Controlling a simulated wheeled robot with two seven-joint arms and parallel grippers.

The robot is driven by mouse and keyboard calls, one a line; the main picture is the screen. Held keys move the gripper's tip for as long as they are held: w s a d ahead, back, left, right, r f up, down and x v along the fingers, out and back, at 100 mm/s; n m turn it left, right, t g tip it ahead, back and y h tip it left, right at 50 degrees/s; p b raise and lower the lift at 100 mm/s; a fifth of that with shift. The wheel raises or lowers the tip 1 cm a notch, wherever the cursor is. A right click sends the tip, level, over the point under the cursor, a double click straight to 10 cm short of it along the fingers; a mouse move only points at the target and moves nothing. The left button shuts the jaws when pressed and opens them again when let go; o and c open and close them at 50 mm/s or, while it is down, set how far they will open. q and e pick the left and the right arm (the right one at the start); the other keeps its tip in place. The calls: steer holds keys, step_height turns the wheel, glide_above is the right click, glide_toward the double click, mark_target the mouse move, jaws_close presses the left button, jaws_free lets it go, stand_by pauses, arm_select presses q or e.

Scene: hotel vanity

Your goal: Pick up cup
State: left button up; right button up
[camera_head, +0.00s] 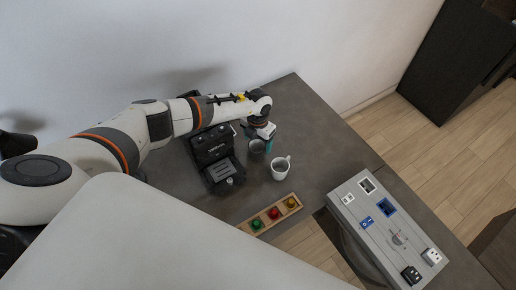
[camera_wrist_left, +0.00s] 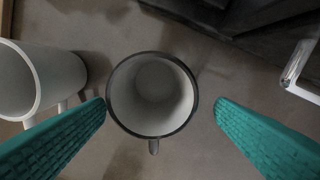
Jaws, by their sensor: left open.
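Two cups stand on the dark vanity top (camera_head: 318,150). A grey cup (camera_head: 256,148) with a dark rim is right under my left gripper (camera_head: 262,141). In the left wrist view this grey cup (camera_wrist_left: 152,95) shows from above, empty, its handle at the bottom of the picture. The teal fingers of my left gripper (camera_wrist_left: 162,115) are apart, one on each side of it, with no clear contact. A white mug (camera_head: 281,168) stands just to the right and front; it also shows at the left of the wrist view (camera_wrist_left: 38,80). My right gripper does not show.
A black coffee machine (camera_head: 213,152) stands just left of the cups. A wooden tray (camera_head: 245,227) with coloured pieces lies in front of them. A grey panel with sockets (camera_head: 385,225) is at the right. The counter at the back right is clear.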

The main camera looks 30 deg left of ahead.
mark_target(258, 148)
arm_select(q)
steer(key=f, duration=0.3)
steer(key=shift+s+d+f, duration=0.25)
steer(key=shift+s+d, duration=0.05)
steer(key=shift+s, duration=0.05)
steer(key=shift+f, duration=0.35)
steer(key=shift+a, duration=0.1)
steer(key=shift+r, duration=0.1)
steer(key=c, duration=1.1)
steer(key=shift+w, duration=0.1)
